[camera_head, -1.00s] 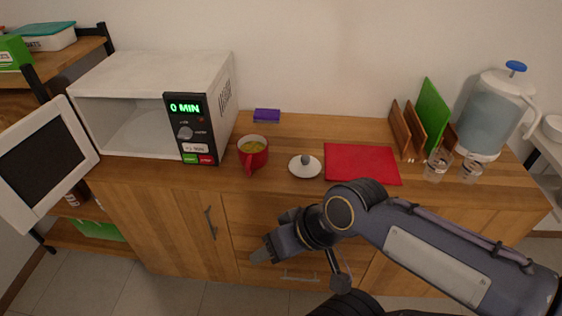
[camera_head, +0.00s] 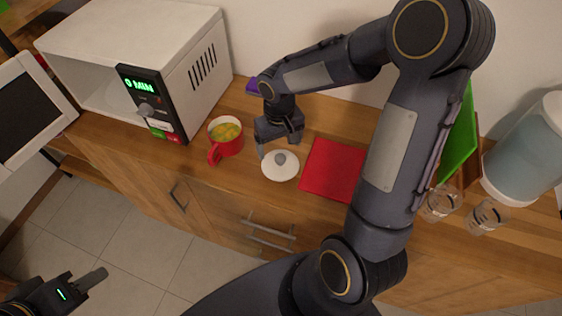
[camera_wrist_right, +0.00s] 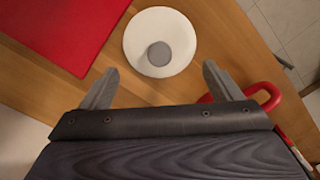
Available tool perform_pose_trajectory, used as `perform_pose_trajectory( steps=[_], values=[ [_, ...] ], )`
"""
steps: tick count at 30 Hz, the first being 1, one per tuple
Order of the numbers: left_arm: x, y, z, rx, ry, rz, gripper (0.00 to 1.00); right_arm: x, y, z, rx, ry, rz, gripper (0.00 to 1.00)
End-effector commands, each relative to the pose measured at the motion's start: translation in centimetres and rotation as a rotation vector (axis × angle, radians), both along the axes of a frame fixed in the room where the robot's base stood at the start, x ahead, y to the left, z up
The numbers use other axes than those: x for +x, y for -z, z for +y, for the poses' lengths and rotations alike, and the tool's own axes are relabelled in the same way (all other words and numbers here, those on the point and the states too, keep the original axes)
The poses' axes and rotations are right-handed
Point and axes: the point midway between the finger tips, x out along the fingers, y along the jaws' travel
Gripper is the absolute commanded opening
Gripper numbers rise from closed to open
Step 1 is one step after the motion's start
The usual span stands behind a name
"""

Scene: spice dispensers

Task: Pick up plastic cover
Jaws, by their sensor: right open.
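The plastic cover (camera_head: 271,172) is a white disc with a grey knob, lying flat on the wooden counter between the red mug and the red board. In the right wrist view the cover (camera_wrist_right: 136,41) lies just beyond my fingertips, centred between them. My right gripper (camera_head: 280,147) is open and empty just behind the cover, above the counter; its two spread fingers also show in the wrist view (camera_wrist_right: 159,72). My left gripper (camera_head: 85,288) is at the lower left corner, over the floor, far from the cover; only part of it shows.
A red mug (camera_head: 232,146) with yellow contents stands left of the cover, its red handle close to one finger in the wrist view. A red board (camera_head: 325,170) lies at right. A microwave (camera_head: 140,40) with open door stands left. Two glasses (camera_head: 440,203) and a dispenser (camera_head: 530,150) stand right.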

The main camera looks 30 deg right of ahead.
Motion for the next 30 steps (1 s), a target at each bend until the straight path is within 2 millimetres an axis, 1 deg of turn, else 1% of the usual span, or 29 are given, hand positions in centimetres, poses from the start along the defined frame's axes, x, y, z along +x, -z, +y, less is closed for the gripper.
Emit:
perform_pose_trajectory(
  steps=[5,9,12,15,20,23,30],
  values=[
    [0.0,-0.5,0.0,0.000,0.000,0.000,0.36,-0.3,2.2,-0.1,0.002,0.000,0.007,0.85],
    [0.0,-0.8,0.0,0.000,0.000,-0.001,0.36,-0.4,4.5,-0.2,0.001,0.000,0.005,0.85],
    [0.0,-0.8,0.0,0.000,0.000,0.000,0.36,-0.4,5.4,-0.2,0.000,0.000,0.003,0.85],
    [0.0,-0.8,0.0,0.000,0.000,0.000,0.36,-0.3,5.7,-0.2,0.001,0.001,0.001,0.85],
    [0.0,-0.8,0.0,0.000,0.000,0.000,0.36,-0.3,5.7,-0.2,0.001,0.001,0.000,0.85],
    [0.0,-0.8,0.0,0.000,0.000,0.000,0.36,-0.3,5.7,-0.2,0.001,0.001,0.000,0.74],
    [0.0,-0.8,0.0,0.000,0.000,0.000,0.36,-0.3,5.7,-0.2,0.001,0.001,0.001,0.43]
  ],
)
